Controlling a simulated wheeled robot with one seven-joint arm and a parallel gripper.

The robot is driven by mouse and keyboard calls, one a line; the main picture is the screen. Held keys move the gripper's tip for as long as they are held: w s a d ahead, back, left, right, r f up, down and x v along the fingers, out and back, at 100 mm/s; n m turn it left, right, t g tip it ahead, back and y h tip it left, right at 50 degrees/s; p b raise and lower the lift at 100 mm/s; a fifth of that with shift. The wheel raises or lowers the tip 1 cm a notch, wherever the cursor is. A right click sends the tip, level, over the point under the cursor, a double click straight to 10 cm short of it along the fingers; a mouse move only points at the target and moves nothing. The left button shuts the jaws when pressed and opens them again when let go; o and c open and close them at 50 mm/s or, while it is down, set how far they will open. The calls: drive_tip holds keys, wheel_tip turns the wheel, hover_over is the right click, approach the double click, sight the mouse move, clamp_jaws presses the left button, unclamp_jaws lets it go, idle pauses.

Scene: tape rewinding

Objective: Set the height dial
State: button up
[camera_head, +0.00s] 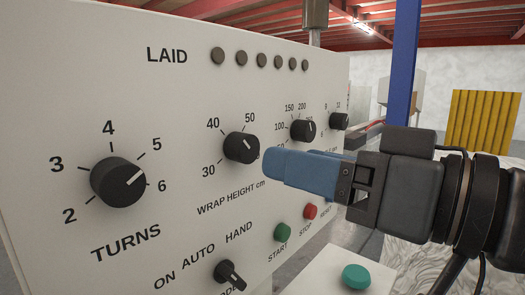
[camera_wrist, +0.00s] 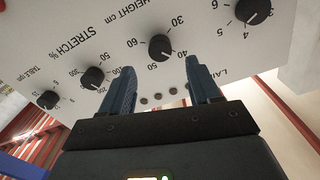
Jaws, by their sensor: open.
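The wrap height dial (camera_head: 241,148) is a round black knob on the white panel, with marks of 30, 40 and 50 around it and WRAP HEIGHT cm below. In the wrist view, which is upside down, the same dial (camera_wrist: 160,47) lies ahead, between the fingertips in the picture. My gripper (camera_head: 272,164) has blue fingers and is just right of and slightly below the dial in the head view. The fingers are apart and empty (camera_wrist: 161,68). I see no contact with the knob.
The turns dial (camera_head: 118,182) is to the left, the stretch dial (camera_head: 303,131) to the right, with another knob beyond. Below are the mode switch (camera_head: 229,273), green start button (camera_head: 282,232) and red stop button (camera_head: 310,212). A teal button (camera_head: 356,277) stands in front.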

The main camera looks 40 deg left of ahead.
sight(250, 152)
drive_tip(key=a, duration=0.4)
drive_tip(key=a+p, duration=0.1)
drive_tip(key=a, duration=0.2)
drive_tip(key=shift+w, duration=0.3)
drive_tip(key=c, duration=1)
